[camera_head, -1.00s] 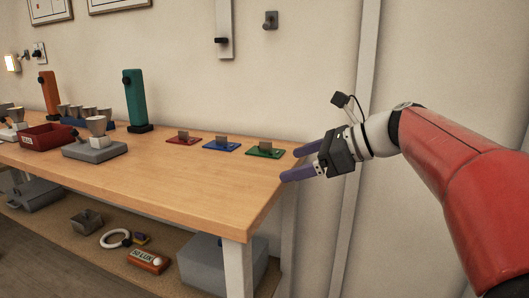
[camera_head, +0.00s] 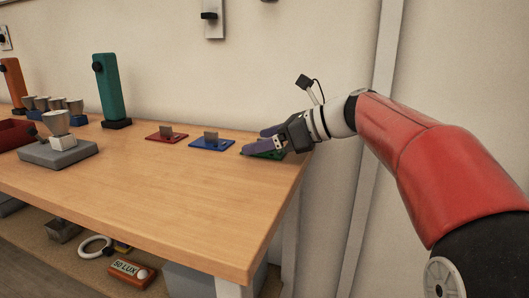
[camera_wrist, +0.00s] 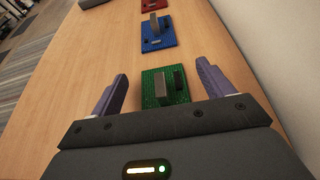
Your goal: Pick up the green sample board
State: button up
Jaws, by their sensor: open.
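The green sample board (camera_wrist: 178,92) lies flat on the wooden table, with an upright grey block and a small dark block on it. In the head view the board (camera_head: 266,156) is near the table's right end, mostly hidden behind my gripper. My gripper (camera_head: 262,140) is open, its purple fingers pointing left at the board. In the wrist view my gripper (camera_wrist: 162,80) has one finger on each side of the board's near part, with nothing held between them. I cannot tell how high the fingers are above the table.
A blue board (camera_head: 212,144) and a red board (camera_head: 166,137) lie in a row to the left. A teal column (camera_head: 107,90) and a grey block with a cup (camera_head: 58,152) stand farther left. The wall is close behind. The table's front (camera_head: 180,205) is clear.

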jog(key=shift+x, duration=0.9)
jog(key=shift+c, duration=0.3)
jog(key=c, duration=1.1)
jog(key=shift+r, duration=0.1)
jog(key=shift+c, duration=0.2)
